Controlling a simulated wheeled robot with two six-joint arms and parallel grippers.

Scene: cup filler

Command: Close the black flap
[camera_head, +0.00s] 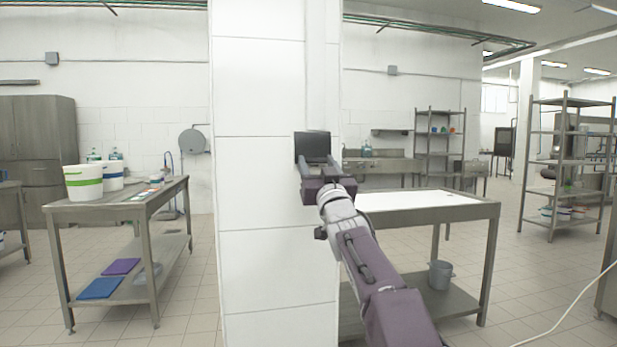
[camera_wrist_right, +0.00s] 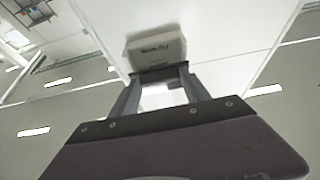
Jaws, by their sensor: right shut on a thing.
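The black flap (camera_head: 312,145) is a dark square panel on the face of the tall white column (camera_head: 262,180) in the middle of the head view. My right gripper (camera_head: 318,164) is at the flap's lower edge, its fingers reaching up to it from below. In the right wrist view the right gripper (camera_wrist_right: 160,73) has its fingertips at a dark strip under a pale block with small lettering (camera_wrist_right: 155,48). It is shut on the flap, though the exact contact is hard to see. The flap's lower edge is partly hidden by the gripper. My left gripper is not in view.
A metal table with a white top (camera_head: 420,200) stands right of the column, with a pot (camera_head: 440,274) on its lower shelf. A metal table (camera_head: 125,206) with white buckets (camera_head: 84,182) stands at the left. Shelving (camera_head: 565,160) is at the far right.

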